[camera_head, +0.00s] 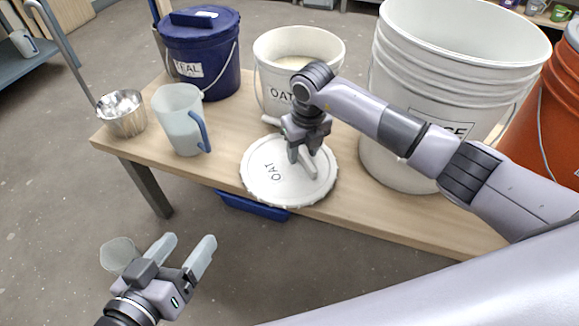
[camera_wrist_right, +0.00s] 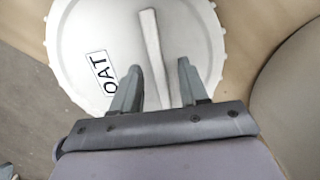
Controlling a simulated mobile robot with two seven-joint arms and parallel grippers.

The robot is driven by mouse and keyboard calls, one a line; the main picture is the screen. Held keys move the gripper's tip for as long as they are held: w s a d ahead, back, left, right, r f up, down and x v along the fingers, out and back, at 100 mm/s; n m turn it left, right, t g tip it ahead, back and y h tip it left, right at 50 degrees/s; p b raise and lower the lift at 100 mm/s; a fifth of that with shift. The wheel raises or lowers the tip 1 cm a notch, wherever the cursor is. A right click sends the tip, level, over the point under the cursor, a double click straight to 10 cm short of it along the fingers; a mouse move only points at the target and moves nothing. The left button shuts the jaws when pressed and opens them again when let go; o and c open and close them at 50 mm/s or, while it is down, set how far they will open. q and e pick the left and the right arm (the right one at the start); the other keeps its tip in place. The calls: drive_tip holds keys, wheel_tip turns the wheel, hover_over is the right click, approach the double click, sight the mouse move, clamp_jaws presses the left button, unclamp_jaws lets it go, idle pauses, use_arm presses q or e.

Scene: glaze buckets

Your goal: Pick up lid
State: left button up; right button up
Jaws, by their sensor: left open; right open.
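A round white lid (camera_head: 262,182) marked OAT lies flat on the wooden bench, near its front edge. It has a raised bar handle (camera_wrist_right: 152,50) across its top, which also shows in the head view (camera_head: 307,162). My right gripper (camera_head: 303,160) is over the lid, pointing down, open. In the right wrist view its fingers (camera_wrist_right: 158,85) stand on either side of the bar's near end, with a gap to each side; I cannot tell their exact height. My left gripper (camera_head: 188,256) is open and empty, in front of the bench at the lower left.
On the bench (camera_head: 222,172) stand an open white OAT bucket (camera_head: 270,85), a blue lidded TEAL bucket (camera_head: 205,60), a pitcher (camera_head: 178,122), a metal bowl (camera_head: 123,115) and a large white bucket (camera_head: 395,160). An orange bucket (camera_head: 550,120) is at right.

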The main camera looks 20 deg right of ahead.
drive_tip(key=shift+f, duration=0.2)
clamp_jaws()
drive_tip(key=shift+r, duration=0.2)
